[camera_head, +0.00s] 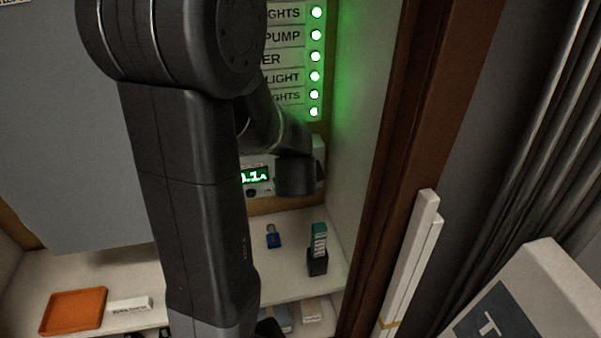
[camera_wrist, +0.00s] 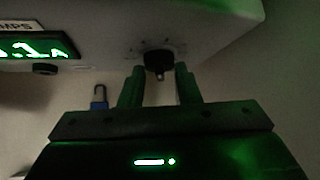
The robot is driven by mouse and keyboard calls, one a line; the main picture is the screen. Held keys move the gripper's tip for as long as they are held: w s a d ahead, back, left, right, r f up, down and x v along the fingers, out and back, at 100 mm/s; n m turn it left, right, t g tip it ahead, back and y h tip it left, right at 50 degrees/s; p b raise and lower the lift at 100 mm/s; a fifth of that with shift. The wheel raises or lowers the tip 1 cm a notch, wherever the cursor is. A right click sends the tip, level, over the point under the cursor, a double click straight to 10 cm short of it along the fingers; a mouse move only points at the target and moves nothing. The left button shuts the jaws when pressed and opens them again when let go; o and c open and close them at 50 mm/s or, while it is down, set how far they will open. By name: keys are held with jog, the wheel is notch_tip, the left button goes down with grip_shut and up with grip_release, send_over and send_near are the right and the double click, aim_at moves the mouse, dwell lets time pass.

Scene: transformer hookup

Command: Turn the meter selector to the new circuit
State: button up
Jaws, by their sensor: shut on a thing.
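The meter (camera_head: 257,176) is a pale box on the cabinet's back wall with a green lit display; the digits read about .1 A, partly covered by my arm. In the wrist view the meter's underside and front (camera_wrist: 215,25) fill the top, with the lit display (camera_wrist: 35,48) at left. The selector knob (camera_wrist: 158,58) is a small dark round knob with marks around it. My gripper (camera_wrist: 158,76) has one finger on each side of the knob and is shut on it. In the head view my arm hides the knob and fingers.
Labelled rows with green lamps (camera_head: 315,62) are above the meter. On the shelf below are a blue padlock (camera_head: 273,237), a teal item in a black holder (camera_head: 318,250), and an orange tray (camera_head: 74,311). A brown cabinet post (camera_head: 415,130) stands right of my arm.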

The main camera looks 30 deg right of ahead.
jog(key=shift+s+d+m+t+y+p, duration=0.2)
jog(key=shift+m+y+p, duration=0.3)
jog(key=shift+y+p, duration=0.6)
jog(key=shift+w+d+m+t+y+p, duration=0.1)
jog(key=shift+m+t+y+p, duration=0.2)
jog(key=shift+m+y+p, duration=0.7)
jog(key=shift+n+p, duration=0.4)
jog(key=o, duration=1)
jog(key=shift+c, duration=0.2)
notch_tip(320, 180, up, 10)
jog(key=p, duration=0.2)
